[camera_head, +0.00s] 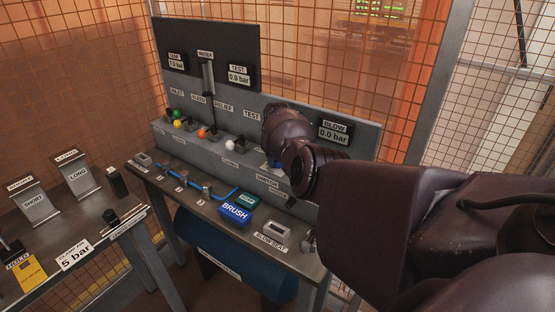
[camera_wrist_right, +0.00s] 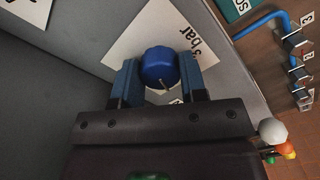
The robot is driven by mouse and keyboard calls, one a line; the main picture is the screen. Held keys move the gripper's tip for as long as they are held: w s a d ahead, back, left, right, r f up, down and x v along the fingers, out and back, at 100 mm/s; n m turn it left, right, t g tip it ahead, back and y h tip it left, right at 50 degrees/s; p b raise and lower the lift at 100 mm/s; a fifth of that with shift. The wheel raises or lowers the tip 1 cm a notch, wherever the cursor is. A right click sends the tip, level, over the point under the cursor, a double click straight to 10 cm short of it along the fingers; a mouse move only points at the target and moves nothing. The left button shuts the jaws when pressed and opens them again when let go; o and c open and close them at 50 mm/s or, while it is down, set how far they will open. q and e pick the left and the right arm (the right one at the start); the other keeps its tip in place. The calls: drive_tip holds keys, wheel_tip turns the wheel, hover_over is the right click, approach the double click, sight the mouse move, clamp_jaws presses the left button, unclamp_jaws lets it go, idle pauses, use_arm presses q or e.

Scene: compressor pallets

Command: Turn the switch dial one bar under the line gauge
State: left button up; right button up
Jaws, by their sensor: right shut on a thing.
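A blue switch dial (camera_wrist_right: 160,66) with a pale pointer mark sits on a white label ending in "bar" on a grey panel in the right wrist view. My right gripper (camera_wrist_right: 160,80) has its two blue fingers on either side of the dial and is shut on it. In the head view my right arm hides the dial and most of the gripper. A gauge (camera_head: 175,61) at the panel's upper left seems to read 7.0 bar; its small name is unclear. The test gauge (camera_head: 239,75) and blow gauge (camera_head: 334,132) read 0.0 bar. My left gripper is not in view.
Coloured ball-topped levers, including a white one (camera_head: 230,146), line the panel's ledge, close to my right wrist. A side table (camera_head: 60,238) stands left; wire mesh fencing surrounds everything.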

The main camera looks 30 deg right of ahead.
drive_tip(key=o, duration=0.9)
drive_tip(key=shift+r, duration=0.15)
wheel_tip(320, 180, up, 9)
drive_tip(key=shift+f+p, duration=0.1)
drive_tip(key=shift+p, duration=0.75)
drive_tip(key=shift+r, duration=0.85)
